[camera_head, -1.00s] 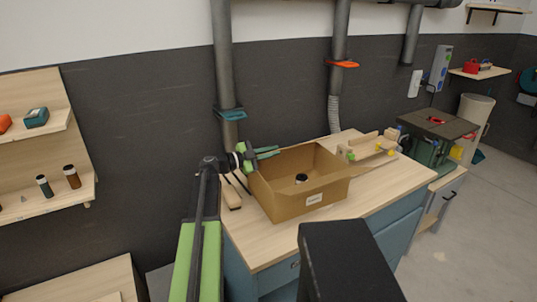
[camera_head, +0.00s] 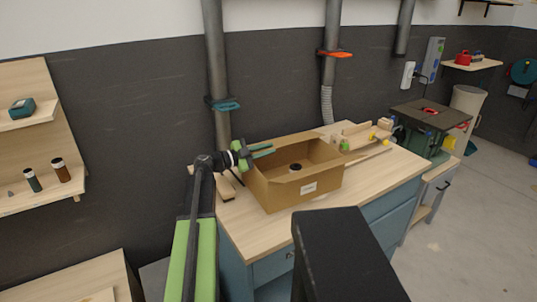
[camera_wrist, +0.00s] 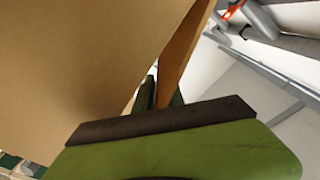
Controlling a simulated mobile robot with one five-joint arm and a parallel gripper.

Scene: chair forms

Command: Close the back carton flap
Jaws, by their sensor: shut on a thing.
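An open brown carton (camera_head: 279,192) stands on the wooden worktop, a white label on its front and a small dark round object (camera_head: 296,167) inside. My gripper (camera_head: 262,151) is at the carton's back left corner, its teal fingers along the top of the back side. In the wrist view a narrow cardboard panel (camera_wrist: 187,45) runs down between the fingers (camera_wrist: 160,95), and my gripper is shut on it. It looks like the back flap. A broad cardboard face (camera_wrist: 80,70) fills the left of that view. The gripper hides part of the back edge.
The worktop (camera_head: 370,185) is clear in front and to the right of the carton. Wooden pieces and a jig (camera_head: 360,138) lie behind right. A grey pipe (camera_head: 216,70) rises behind the gripper. A green machine (camera_head: 428,130) stands farther right.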

